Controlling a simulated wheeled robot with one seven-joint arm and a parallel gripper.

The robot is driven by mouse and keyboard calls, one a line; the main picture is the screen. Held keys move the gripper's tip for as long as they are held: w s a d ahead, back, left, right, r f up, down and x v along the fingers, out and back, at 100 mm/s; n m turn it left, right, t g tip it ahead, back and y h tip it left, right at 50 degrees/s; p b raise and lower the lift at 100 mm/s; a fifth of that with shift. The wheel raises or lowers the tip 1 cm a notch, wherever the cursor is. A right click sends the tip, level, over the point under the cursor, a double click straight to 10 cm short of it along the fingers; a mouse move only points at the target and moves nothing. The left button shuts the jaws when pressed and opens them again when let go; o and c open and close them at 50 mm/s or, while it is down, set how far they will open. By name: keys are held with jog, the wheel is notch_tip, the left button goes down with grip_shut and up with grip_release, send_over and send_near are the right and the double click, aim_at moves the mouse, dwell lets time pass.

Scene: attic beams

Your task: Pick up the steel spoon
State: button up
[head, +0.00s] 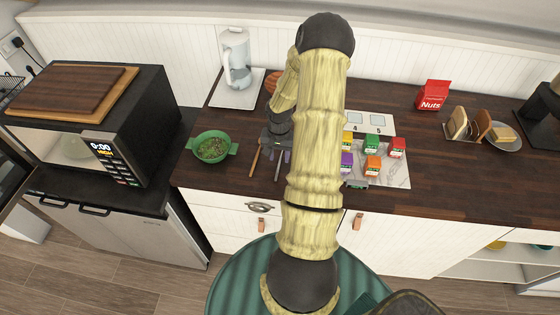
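My gripper (276,141) is a small dark shape at the end of my arm, low over the counter behind my upper arm. Whether its fingers are open or shut cannot be made out. Several thin utensils lie on the dark wood counter just in front of it. One has a brown wooden-looking handle (255,158). A thin greyish utensil (278,164) lies to its right, and it may be the steel spoon. Its far end is hidden by my gripper, so I cannot tell for sure. Whether the gripper touches any of them is unclear.
A green two-handled bowl (229,150) stands left of the utensils. A kettle (236,65) on a white board is behind. Several small coloured boxes (372,165) stand on a pale board at right. A microwave (125,120) is far left. My arm hides part of the counter.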

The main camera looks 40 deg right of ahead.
aim_at(278, 167)
jog(key=f, duration=0.1)
jog(key=f+p, duration=0.1)
jog(key=f, duration=0.1)
jog(key=shift+s+a+f, duration=0.1)
jog(key=shift+a, duration=0.15)
jog(key=shift+f+p, duration=0.3)
jog(key=shift+f, duration=0.35)
grip_shut()
